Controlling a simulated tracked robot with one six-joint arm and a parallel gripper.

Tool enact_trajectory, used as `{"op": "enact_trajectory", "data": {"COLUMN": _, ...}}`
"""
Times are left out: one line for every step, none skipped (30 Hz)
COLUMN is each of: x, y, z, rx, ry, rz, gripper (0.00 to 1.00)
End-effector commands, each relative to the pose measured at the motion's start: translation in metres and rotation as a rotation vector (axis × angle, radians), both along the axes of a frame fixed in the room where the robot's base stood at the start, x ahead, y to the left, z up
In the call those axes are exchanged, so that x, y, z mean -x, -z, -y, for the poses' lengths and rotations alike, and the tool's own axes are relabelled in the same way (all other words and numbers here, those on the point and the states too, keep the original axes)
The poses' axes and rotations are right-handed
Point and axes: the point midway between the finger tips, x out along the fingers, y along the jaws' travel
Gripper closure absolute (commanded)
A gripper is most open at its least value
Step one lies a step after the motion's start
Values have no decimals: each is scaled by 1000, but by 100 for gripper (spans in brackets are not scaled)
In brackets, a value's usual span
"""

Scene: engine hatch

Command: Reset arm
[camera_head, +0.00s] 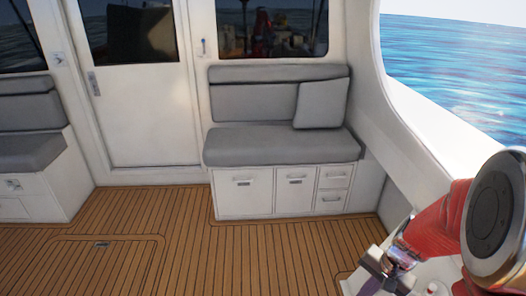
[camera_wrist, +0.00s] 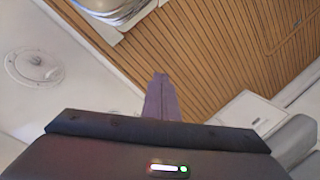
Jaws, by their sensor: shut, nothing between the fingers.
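My gripper (camera_wrist: 161,98) shows at the centre of the wrist view, its two dark fingers together and empty, with the plank ceiling or deck beyond their tips. In the head view my red arm reaches in from the lower right corner, and its end there is partly cut off by the frame. The engine hatch (camera_head: 105,262) in the wooden deck is closed and lies flat, with a small dark latch (camera_head: 103,244) near its far edge.
A grey cushioned bench (camera_head: 283,143) with white drawers stands at the back. A white door (camera_head: 144,110) is left of it, and another grey seat (camera_head: 28,150) is at the far left. The white side wall (camera_head: 430,125) rises close to my arm. The middle deck is clear.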

Motion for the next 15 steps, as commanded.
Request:
{"op": "enact_trajectory", "data": {"x": 3, "y": -11, "z": -6, "rx": 13, "ry": -41, "rz": 9, "gripper": 100}}
{"op": "enact_trajectory", "data": {"x": 6, "y": -17, "z": -9, "rx": 20, "ry": -63, "rz": 11, "gripper": 100}}
{"op": "enact_trajectory", "data": {"x": 10, "y": -24, "z": -12, "rx": 28, "ry": -93, "rz": 13, "gripper": 100}}
{"op": "enact_trajectory", "data": {"x": 12, "y": -29, "z": -15, "rx": 36, "ry": -113, "rz": 16, "gripper": 100}}
{"op": "enact_trajectory", "data": {"x": 15, "y": -34, "z": -18, "rx": 42, "ry": -135, "rz": 18, "gripper": 100}}
{"op": "enact_trajectory", "data": {"x": 19, "y": -41, "z": -21, "rx": 53, "ry": -162, "rz": 22, "gripper": 100}}
{"op": "enact_trajectory", "data": {"x": 21, "y": -46, "z": -24, "rx": 60, "ry": -182, "rz": 25, "gripper": 100}}
{"op": "enact_trajectory", "data": {"x": 24, "y": -51, "z": -26, "rx": 68, "ry": -203, "rz": 27, "gripper": 100}}
{"op": "enact_trajectory", "data": {"x": 28, "y": -57, "z": -30, "rx": 78, "ry": -230, "rz": 30, "gripper": 100}}
{"op": "enact_trajectory", "data": {"x": 31, "y": -62, "z": -32, "rx": 87, "ry": -250, "rz": 34, "gripper": 100}}
{"op": "enact_trajectory", "data": {"x": 34, "y": -67, "z": -34, "rx": 96, "ry": -268, "rz": 38, "gripper": 100}}
{"op": "enact_trajectory", "data": {"x": 38, "y": -73, "z": -37, "rx": 107, "ry": -292, "rz": 42, "gripper": 100}}
{"op": "enact_trajectory", "data": {"x": 40, "y": -77, "z": -39, "rx": 116, "ry": -311, "rz": 45, "gripper": 100}}
{"op": "enact_trajectory", "data": {"x": 43, "y": -82, "z": -41, "rx": 125, "ry": -328, "rz": 50, "gripper": 100}}
{"op": "enact_trajectory", "data": {"x": 47, "y": -88, "z": -43, "rx": 136, "ry": -350, "rz": 54, "gripper": 100}}
